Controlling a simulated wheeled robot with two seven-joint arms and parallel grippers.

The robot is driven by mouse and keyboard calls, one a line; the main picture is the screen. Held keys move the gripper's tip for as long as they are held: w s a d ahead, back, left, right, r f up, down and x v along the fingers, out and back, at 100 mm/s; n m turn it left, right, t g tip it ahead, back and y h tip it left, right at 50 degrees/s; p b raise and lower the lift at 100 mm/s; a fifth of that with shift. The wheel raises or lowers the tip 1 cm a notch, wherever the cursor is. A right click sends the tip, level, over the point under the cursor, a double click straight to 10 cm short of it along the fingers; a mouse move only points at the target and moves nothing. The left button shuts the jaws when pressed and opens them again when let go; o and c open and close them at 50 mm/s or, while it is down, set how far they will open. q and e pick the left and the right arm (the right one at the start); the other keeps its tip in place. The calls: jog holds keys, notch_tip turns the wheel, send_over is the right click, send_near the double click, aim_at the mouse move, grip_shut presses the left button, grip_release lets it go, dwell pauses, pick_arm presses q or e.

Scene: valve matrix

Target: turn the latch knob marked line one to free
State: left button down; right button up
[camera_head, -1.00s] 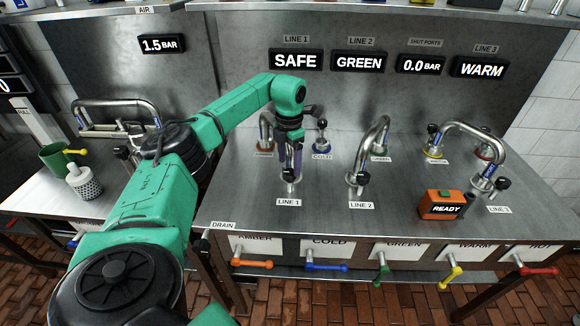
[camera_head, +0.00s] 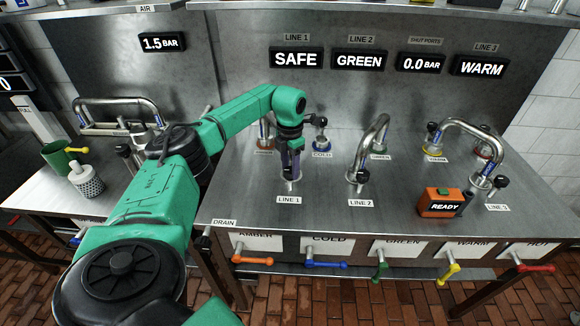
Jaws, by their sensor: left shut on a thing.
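The line one latch knob sits at the base of the line one pipe, behind the "LINE 1" label (camera_head: 289,200) on the steel bench. My left gripper (camera_head: 291,172) points down over it and is shut on it, hiding most of the knob. The line one pipe (camera_head: 264,130) is largely hidden behind my green left arm. The "SAFE" display (camera_head: 296,58) hangs under the LINE 1 sign. My right gripper is not in view.
The line two pipe (camera_head: 368,142) stands to the right of the gripper. An orange "READY" box (camera_head: 439,203) and the line three pipe (camera_head: 476,130) are further right. Coloured valve handles line the bench front. A green mug (camera_head: 57,157) stands on the left bench.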

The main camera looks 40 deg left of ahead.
pick_arm(q)
jog(key=shift+r, duration=0.1)
jog(key=n+p, duration=0.2)
jog(key=n, duration=0.1)
jog(key=shift+r+n, duration=0.1)
jog(key=shift+n, duration=0.3)
jog(key=n+p, duration=0.2)
jog(key=n, duration=0.2)
jog(key=shift+n, duration=0.3)
jog(key=n+p, duration=0.2)
jog(key=n, duration=0.3)
jog(key=shift+w, duration=0.1)
jog(key=shift+a+n+p, duration=0.1)
jog(key=shift+n+p, duration=0.75)
jog(key=shift+n, duration=1.25)
jog(key=shift+c, duration=2.2)
grip_release()
jog(key=shift+o, duration=0.5)
